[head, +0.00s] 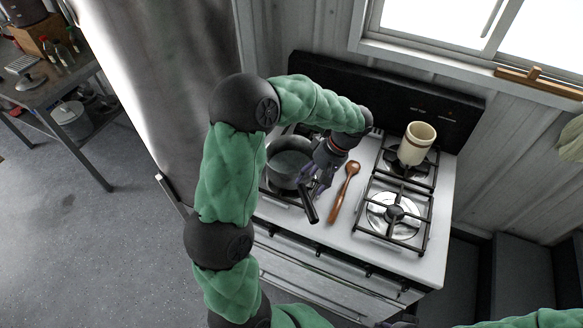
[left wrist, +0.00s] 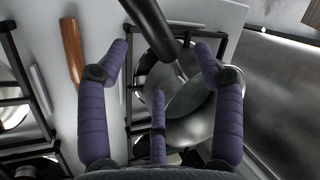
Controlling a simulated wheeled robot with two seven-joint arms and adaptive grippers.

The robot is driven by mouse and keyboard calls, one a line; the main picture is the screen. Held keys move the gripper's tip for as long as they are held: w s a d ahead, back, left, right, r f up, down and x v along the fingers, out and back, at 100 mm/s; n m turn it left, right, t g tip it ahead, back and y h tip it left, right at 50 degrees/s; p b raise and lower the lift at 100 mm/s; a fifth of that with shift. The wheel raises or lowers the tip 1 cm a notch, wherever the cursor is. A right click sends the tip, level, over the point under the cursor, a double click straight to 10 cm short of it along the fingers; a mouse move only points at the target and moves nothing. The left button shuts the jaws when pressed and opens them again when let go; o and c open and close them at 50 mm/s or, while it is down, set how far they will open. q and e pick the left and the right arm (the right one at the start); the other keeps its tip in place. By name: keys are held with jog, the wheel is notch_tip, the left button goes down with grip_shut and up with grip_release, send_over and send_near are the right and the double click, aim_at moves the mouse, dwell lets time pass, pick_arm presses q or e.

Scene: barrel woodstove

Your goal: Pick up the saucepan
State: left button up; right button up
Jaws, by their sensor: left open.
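The grey metal saucepan (head: 284,155) sits on a left burner of the stove, with its dark handle (head: 309,205) pointing toward the stove's front. My left gripper (head: 318,186) is open at the front right of the pan, close to the handle. In the left wrist view, its purple fingers (left wrist: 160,75) are spread, and the saucepan (left wrist: 185,128) lies beyond and between them. The black handle (left wrist: 147,28) runs up between the upper fingertips; I cannot tell if any finger touches it. In the head view, my left arm and gripper hide part of the pan.
A wooden spoon (head: 345,192) lies on the stovetop (head: 334,236) just right of the gripper. A cream mug (head: 416,144) stands on the back right burner. The front right burner (head: 394,212) is empty. A tall metal surface (head: 165,70) stands left of the stove.

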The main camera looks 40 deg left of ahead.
aim_at(305, 191)
pick_arm(q)
jog(key=s+f, duration=0.2)
jog(key=f, duration=0.1)
jog(key=shift+f+b, duration=0.25)
jog(key=shift+b, duration=0.05)
jog(key=shift+s+a+f, duration=0.25)
jog(key=shift+f, duration=0.35)
jog(key=shift+c, duration=0.3)
grip_shut()
jog(key=shift+w+r, duration=0.1)
